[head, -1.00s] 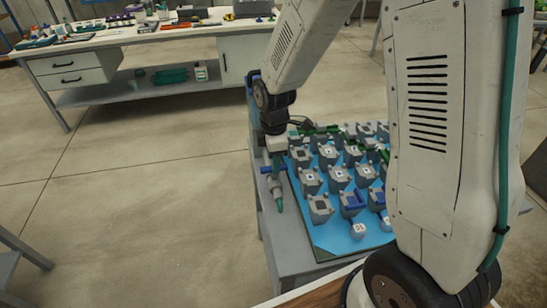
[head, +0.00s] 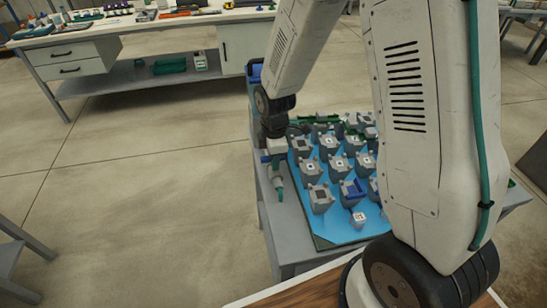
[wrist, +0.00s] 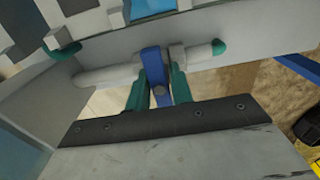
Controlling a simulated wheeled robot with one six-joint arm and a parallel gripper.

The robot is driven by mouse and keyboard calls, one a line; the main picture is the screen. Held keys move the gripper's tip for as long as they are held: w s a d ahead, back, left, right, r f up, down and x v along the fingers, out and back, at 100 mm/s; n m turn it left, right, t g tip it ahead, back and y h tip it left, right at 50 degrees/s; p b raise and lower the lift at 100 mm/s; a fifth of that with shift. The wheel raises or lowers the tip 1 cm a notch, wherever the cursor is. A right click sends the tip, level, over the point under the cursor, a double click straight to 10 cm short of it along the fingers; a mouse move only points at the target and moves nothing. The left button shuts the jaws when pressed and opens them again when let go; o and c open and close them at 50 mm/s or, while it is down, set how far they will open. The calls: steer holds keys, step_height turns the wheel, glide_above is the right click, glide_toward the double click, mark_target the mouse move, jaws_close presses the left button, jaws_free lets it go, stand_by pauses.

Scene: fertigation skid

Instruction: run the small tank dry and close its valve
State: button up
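A grey pipe with a green tip (head: 279,194) runs along the left edge of the skid. In the wrist view the pipe (wrist: 110,75) crosses the picture and ends in a green tip (wrist: 218,47) at right. A blue valve handle (wrist: 153,65) stands across it. My gripper (wrist: 160,84) has its green fingers on both sides of this handle and looks shut on it. In the head view my gripper (head: 275,160) is at the pipe, mostly hidden by its own wrist. I cannot tell which tank is the small one, nor its level.
Several grey block-like units (head: 320,198) stand on a blue board (head: 330,232) right of the pipe. A small pale cube (head: 358,218) sits near its front. My arm hides the right side. A workbench (head: 150,30) stands behind; the floor at left is clear.

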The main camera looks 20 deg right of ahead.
jaws_close()
steer(key=n, duration=1.9)
steer(key=shift+n, duration=0.3)
steer(key=o, duration=0.6)
jaws_free()
steer(key=shift+o, duration=0.2)
step_height(320, 180, up, 10)
